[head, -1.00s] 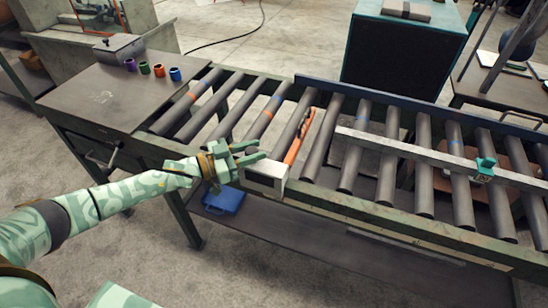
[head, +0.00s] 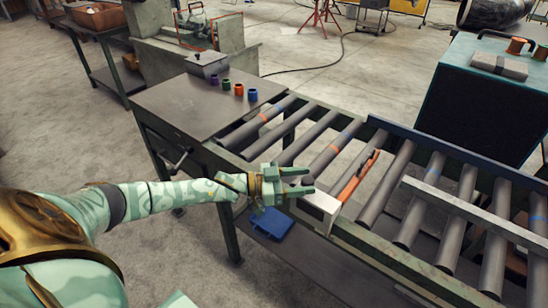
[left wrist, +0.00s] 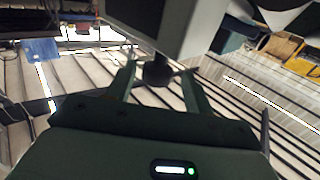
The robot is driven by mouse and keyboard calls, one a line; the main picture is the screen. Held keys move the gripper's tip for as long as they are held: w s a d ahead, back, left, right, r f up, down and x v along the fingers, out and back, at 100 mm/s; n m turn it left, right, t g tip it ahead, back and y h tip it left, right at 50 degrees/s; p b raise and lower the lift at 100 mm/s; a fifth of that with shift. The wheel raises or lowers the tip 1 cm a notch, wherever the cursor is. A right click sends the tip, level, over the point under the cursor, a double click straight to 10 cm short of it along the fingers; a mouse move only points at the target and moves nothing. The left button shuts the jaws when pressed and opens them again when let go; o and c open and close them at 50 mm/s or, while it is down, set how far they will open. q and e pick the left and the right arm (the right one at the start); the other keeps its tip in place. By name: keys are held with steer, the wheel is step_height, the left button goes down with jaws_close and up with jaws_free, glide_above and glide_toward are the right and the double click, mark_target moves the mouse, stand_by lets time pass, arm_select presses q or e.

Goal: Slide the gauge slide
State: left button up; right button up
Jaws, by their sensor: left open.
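My left gripper (head: 308,180) is open at the near side of the roller conveyor, with its fingertips close to a pale grey box (head: 322,203) on the near rail. The left wrist view shows the open fingers (left wrist: 158,84) on either side of a dark round knob (left wrist: 157,71) on the grey box (left wrist: 188,30). I cannot tell whether the fingers touch the knob. An orange bar (head: 360,178) runs back from the box between the rollers. No part is clearly marked as the gauge slide. My right gripper is not in view.
A long grey bar (head: 470,209) lies across the rollers at the right. A metal table (head: 190,105) at the left carries several coloured cups (head: 238,89) and a grey box (head: 206,64). A blue case (head: 271,223) sits on the lower shelf. A teal cabinet (head: 455,98) stands behind.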

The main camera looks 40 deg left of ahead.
arm_select(q)
steer(key=v, duration=1.5)
steer(key=shift+a, duration=0.1)
